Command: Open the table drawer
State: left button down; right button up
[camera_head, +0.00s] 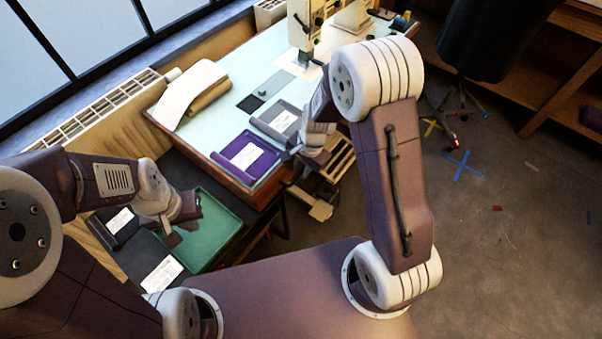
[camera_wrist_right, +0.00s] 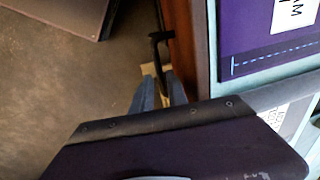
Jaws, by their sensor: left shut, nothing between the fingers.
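The table (camera_head: 212,113) has a pale mint top and a reddish-brown wooden side. In the right wrist view that wooden side (camera_wrist_right: 184,40) runs down beside a black handle (camera_wrist_right: 158,42). No gap of an open drawer shows; the drawer outline is mostly hidden. My right gripper (camera_wrist_right: 160,88) is open, its two bluish fingers apart at the lower end of the handle, which appears between them; I cannot tell whether they touch it. My left gripper (camera_head: 177,236) is shut and empty over a green tray (camera_head: 218,226).
A sewing machine (camera_head: 305,25) stands at the back. A light wooden stool (camera_head: 320,209) stands below the table edge. The floor (camera_head: 500,240) at right is mostly free.

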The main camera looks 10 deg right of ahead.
jog(key=shift+w+a+f, duration=0.1)
jog(key=shift+a+f, duration=0.1)
jog(key=shift+f, duration=0.45)
grip_shut()
dwell(0.9)
